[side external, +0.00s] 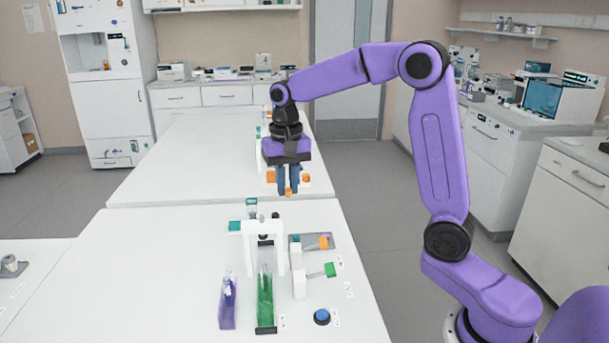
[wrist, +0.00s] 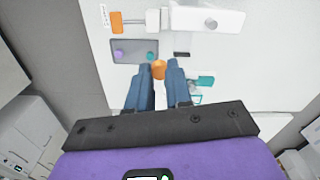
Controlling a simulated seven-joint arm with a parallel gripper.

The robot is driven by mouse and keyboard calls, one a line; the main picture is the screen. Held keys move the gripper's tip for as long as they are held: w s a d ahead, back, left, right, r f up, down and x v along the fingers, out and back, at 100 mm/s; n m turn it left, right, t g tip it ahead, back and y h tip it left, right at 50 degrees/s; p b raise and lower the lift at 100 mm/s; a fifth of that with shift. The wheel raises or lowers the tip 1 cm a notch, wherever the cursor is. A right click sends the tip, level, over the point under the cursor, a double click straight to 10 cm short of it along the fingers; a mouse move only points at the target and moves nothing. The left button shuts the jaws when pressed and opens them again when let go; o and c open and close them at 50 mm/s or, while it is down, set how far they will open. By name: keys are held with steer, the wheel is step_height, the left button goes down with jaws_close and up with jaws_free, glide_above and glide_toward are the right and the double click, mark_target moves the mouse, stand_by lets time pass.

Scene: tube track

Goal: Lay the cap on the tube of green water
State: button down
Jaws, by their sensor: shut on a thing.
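My gripper (side external: 288,192) points down, shut on a small orange cap (wrist: 158,69) that shows between its blue fingertips. It is in the air, behind and above the tube stand in the side external view. The tube of green water (side external: 265,298) stands upright at the front of the white stand (side external: 279,245), apart from the cap. A tube of purple water (side external: 228,305) stands left of it. In the wrist view a grey tray (wrist: 120,60) holds a purple cap (wrist: 119,53) and a green cap (wrist: 149,57). The green tube cannot be made out there.
Right of the stand are an orange lever (side external: 323,243) and a green lever (side external: 329,270) on white mounts. A blue button (side external: 322,317) sits near the front. A teal part (side external: 251,202) stands behind the stand. The left of the white table (side external: 150,270) is clear.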

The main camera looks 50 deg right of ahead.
steer(key=s+a+n, duration=0.3)
steer(key=a, duration=0.8)
glide_above(264, 264)
step_height(264, 264, down, 4)
steer(key=shift+f, duration=2.9)
steer(key=shift+f, duration=0.1)
steer(key=c, duration=1)
jaws_free()
steer(key=shift+o, duration=0.2)
